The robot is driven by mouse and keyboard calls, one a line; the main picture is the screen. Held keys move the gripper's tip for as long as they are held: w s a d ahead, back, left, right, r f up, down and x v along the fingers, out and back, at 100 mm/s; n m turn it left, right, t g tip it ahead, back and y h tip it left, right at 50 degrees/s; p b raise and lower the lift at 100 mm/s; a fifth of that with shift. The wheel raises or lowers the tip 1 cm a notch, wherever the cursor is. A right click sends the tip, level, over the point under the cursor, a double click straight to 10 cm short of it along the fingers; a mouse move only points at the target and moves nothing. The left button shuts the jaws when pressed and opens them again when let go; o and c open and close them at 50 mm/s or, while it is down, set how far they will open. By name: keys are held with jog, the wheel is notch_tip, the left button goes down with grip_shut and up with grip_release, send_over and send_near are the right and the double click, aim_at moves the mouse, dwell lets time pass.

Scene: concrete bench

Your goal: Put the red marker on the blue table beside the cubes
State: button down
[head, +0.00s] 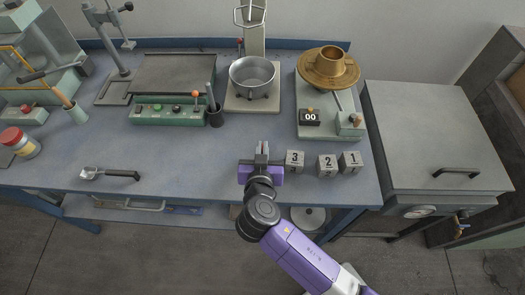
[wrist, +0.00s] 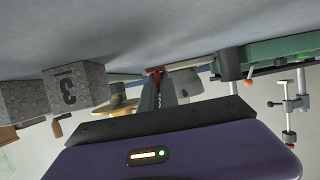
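My gripper (head: 262,150) is low over the front of the blue table (head: 180,165), just left of the cubes. In the wrist view its fingers (wrist: 158,85) are close together, with a small piece of red, seemingly the red marker (wrist: 155,70), between the tips. Most of the marker is hidden by the fingers; I cannot tell whether it touches the table. The cubes are grey with numbers: cube 3 (head: 294,161) is nearest my gripper, then cube 2 (head: 327,166) and cube 1 (head: 350,162). Cube 3 also shows large in the wrist view (wrist: 75,87).
A metal pot (head: 252,78) stands behind my gripper. A dark cup (head: 215,117) and a green control box (head: 167,111) are to the left. A scoop (head: 110,174) lies near the front edge. A scale-like device (head: 348,122) stands behind the cubes. The table between scoop and gripper is clear.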

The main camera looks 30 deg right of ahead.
jog(key=shift+f, duration=0.95)
jog(key=shift+f, duration=0.1)
jog(key=c, duration=1.6)
grip_release()
jog(key=shift+s+r, duration=0.1)
jog(key=shift+r, duration=0.1)
jog(key=b+v, duration=0.2)
jog(key=v, duration=0.9)
jog(key=shift+s+a, duration=0.1)
jog(key=shift+s+a+r, duration=0.15)
jog(key=shift+s+r, duration=0.05)
